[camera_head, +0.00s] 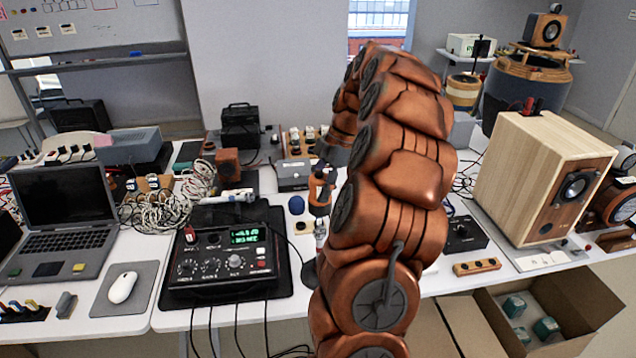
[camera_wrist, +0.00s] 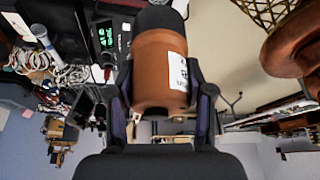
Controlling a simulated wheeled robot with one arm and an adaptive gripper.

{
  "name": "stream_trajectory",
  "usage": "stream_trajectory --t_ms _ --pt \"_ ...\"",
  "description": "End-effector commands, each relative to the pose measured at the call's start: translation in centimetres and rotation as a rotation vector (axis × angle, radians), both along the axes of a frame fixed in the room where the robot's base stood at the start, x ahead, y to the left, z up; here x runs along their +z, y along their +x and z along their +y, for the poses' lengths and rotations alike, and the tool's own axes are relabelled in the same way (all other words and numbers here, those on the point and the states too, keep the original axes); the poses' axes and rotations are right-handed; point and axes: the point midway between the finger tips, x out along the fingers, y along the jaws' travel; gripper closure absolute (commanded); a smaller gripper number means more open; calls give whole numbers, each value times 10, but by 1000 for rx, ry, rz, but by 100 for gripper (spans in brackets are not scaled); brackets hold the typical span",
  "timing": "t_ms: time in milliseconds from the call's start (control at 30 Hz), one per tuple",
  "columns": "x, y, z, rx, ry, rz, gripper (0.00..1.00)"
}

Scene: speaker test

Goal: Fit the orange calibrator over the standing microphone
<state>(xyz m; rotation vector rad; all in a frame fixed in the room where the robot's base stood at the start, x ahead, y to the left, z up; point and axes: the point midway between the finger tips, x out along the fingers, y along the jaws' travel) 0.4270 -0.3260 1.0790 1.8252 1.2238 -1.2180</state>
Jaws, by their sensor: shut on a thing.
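The orange calibrator (camera_wrist: 158,72) is a short cylinder with a white label on its side and a dark far end. My gripper (camera_wrist: 160,96) is shut on it, one dark finger on each side. In the head view an orange piece with dark bands, apparently the calibrator (camera_head: 319,187), shows just left of my copper arm, above the table. A slim pale upright thing (camera_head: 320,232) stands below it, partly behind the arm. I cannot tell for sure whether it is the microphone. A gap seems to lie between them. The calibrator's far opening is hidden.
A black meter box (camera_head: 222,258) with a green display stands left of the arm. A wooden speaker (camera_head: 536,180) stands right, a laptop (camera_head: 65,225) left. Cables and small devices crowd the table.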

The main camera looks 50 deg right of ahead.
Motion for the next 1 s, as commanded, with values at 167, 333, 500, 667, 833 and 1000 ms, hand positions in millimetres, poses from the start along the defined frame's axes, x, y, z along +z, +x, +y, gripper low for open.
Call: stream_trajectory --t_ms 167,333,500,667,833,1000 --pt "-8 0 1 0 1 0 96" --pt "-18 1 2 1 0 0 96" --pt "-27 1 2 3 2 2 96" --pt "-36 1 1 1 -2 0 96" --pt "-46 1 1 2 0 2 96" --pt "-56 1 2 3 2 2 96"
